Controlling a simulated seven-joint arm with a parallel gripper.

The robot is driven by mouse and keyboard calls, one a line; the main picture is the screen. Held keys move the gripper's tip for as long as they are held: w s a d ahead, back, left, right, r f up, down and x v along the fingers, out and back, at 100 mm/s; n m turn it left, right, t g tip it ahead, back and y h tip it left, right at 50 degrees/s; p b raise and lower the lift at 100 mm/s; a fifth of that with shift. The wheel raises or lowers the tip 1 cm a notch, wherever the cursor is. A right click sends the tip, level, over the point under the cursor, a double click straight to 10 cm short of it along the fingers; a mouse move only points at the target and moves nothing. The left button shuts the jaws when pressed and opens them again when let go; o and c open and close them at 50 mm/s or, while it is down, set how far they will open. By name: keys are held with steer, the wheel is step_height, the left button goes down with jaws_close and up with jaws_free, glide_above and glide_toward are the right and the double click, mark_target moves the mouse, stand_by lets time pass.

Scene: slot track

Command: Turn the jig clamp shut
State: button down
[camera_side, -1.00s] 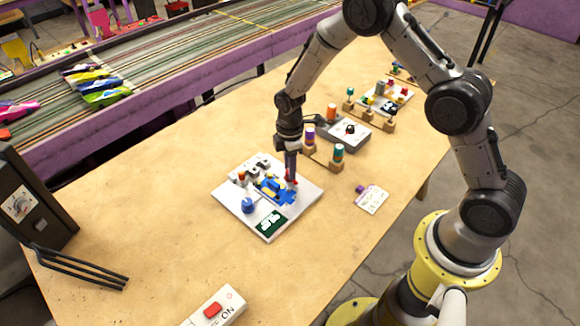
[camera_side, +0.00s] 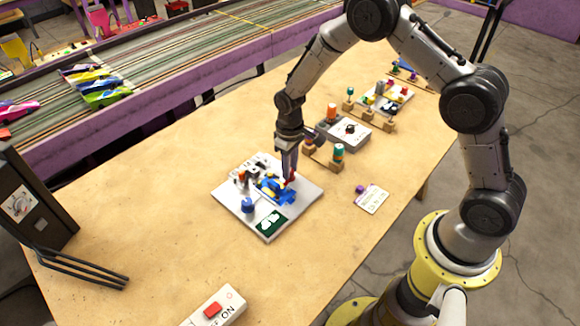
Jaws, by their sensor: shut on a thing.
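The jig (camera_side: 268,187) is a blue fixture on a white board (camera_side: 230,200) in the middle of the table. A small red part, which looks like the clamp handle (camera_side: 292,177), stands at the jig's right end. My gripper (camera_side: 289,177) points down there and is shut on this red part. The fingers hide much of it, so the clamp's angle cannot be told. A blue knob (camera_side: 248,205) and a dark green card (camera_side: 270,223) are on the front of the board.
Wooden peg stands (camera_side: 325,160) and a grey box (camera_side: 348,134) are close behind my gripper. A second tray (camera_side: 385,97) lies farther back. A label card (camera_side: 372,199) lies to the right. A switch box (camera_side: 214,308) is at the front.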

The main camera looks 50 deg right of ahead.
steer(key=shift+m, duration=2.2)
steer(key=c, duration=0.6)
jaws_free()
step_height(320, 180, up, 14)
steer(key=shift+f, duration=0.1)
